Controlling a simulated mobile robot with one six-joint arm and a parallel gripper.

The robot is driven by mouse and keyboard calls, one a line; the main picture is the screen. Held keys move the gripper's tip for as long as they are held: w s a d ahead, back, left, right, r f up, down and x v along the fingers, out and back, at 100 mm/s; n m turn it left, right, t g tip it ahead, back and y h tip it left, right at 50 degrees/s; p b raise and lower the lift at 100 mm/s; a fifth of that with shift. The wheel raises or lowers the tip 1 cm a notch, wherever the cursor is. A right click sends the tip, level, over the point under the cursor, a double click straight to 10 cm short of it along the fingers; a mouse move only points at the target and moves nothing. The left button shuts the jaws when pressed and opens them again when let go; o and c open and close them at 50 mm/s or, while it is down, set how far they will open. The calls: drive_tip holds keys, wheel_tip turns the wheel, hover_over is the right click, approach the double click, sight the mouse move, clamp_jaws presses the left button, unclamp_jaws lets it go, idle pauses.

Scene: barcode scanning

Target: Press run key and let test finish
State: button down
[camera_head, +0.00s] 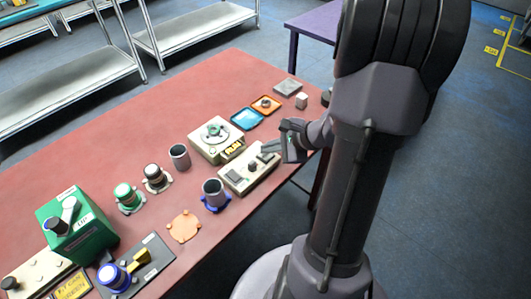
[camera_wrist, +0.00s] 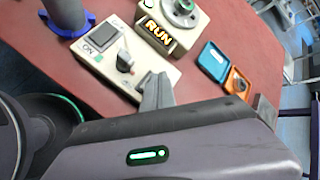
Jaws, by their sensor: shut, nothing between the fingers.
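A cream tester (camera_head: 204,148) with a round dial on top stands on the red table. Its lit orange RUN panel (camera_head: 233,149) faces front; the panel also shows in the wrist view (camera_wrist: 158,33). In front of it lies a cream control box (camera_head: 239,187) with a dark square, an ON label (camera_wrist: 90,44) and a black knob (camera_wrist: 124,62). My gripper (camera_wrist: 157,80) is shut and empty, its tips over the right end of the control box. It also shows in the head view (camera_head: 270,147). I cannot tell whether the tips touch the box.
Blue (camera_head: 247,118) and orange (camera_head: 265,105) trays lie behind the tester. A grey cup in a blue ring (camera_head: 214,193) stands left of the control box, another grey cup (camera_head: 179,157) farther back. A green box (camera_head: 85,238) stands front left. The table's back left is clear.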

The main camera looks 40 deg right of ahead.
sight(269, 156)
drive_tip(key=shift+r, duration=0.35)
wheel_tip(269, 156, up, 5)
drive_tip(key=p, duration=0.4)
drive_tip(key=shift+r, duration=0.1)
idle(0.5)
drive_tip(key=w+a+r+n+g+y, duration=0.1)
drive_tip(key=a+r+n, duration=0.25)
drive_tip(key=a, duration=0.25)
drive_tip(key=a+r+n+g+y, duration=0.1)
drive_tip(key=a+r+n, duration=0.25)
drive_tip(key=a, duration=0.35)
drive_tip(key=s+a+r+n+h, duration=0.1)
drive_tip(key=s+a+r+n, duration=0.3)
drive_tip(key=s+a+n, duration=0.2)
drive_tip(key=s+a+r+n+g+h, duration=0.1)
drive_tip(key=s+a+r+n, duration=0.3)
drive_tip(key=s+a+n, duration=0.2)
drive_tip(key=a, duration=0.2)
drive_tip(key=shift+s+a+r+h, duration=0.25)
drive_tip(key=shift+a+h, duration=0.05)
